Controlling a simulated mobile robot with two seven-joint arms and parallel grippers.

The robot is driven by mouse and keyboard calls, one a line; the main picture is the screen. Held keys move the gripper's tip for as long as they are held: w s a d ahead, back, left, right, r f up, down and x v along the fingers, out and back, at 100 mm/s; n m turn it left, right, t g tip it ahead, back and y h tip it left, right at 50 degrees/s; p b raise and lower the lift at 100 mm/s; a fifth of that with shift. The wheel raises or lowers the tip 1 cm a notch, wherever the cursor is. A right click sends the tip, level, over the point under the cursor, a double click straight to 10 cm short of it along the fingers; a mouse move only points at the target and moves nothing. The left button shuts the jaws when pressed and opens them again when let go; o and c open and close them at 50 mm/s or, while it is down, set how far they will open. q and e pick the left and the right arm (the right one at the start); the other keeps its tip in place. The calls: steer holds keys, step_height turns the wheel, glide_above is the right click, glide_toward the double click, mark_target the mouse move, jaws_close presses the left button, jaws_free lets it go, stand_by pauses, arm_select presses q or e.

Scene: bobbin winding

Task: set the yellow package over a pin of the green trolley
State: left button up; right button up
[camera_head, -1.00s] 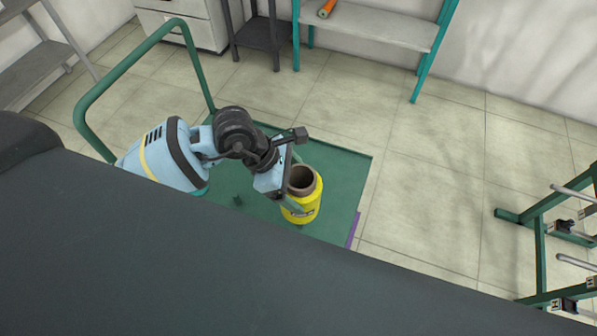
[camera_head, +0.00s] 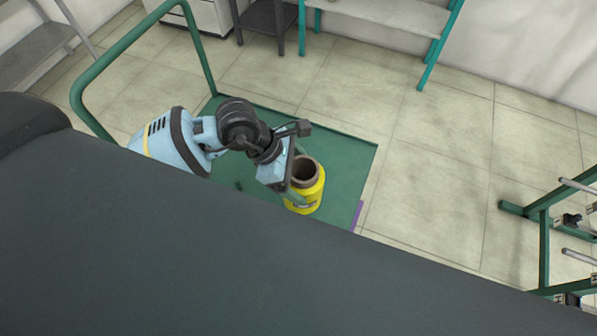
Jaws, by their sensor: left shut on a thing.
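The yellow package (camera_head: 309,194) is a yellow spool with a brown hollow core open at the top. It is upright above the green trolley's flat deck (camera_head: 345,160); I cannot tell whether it touches the deck. My left gripper (camera_head: 292,187) is shut on the package at its left side. The trolley's tube handle (camera_head: 130,48) rises at the far left. A small dark spot shows on the deck left of the package, and the near part of the deck is hidden by my dark body. My right gripper is not in view.
A green rack (camera_head: 543,240) with pale rods stands at the right edge. A teal-legged bench (camera_head: 385,15), a dark stand (camera_head: 262,18) and a white cabinet (camera_head: 205,14) stand along the back. Tiled floor (camera_head: 440,170) between trolley and rack is clear.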

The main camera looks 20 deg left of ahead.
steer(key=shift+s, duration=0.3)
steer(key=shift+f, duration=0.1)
arm_select(q)
step_height(320, 180, down, 6)
steer(key=b, duration=0.3)
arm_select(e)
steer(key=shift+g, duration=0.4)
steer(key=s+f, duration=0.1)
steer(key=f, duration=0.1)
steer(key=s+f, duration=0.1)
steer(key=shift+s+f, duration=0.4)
arm_select(q)
steer(key=shift+f, duration=0.15)
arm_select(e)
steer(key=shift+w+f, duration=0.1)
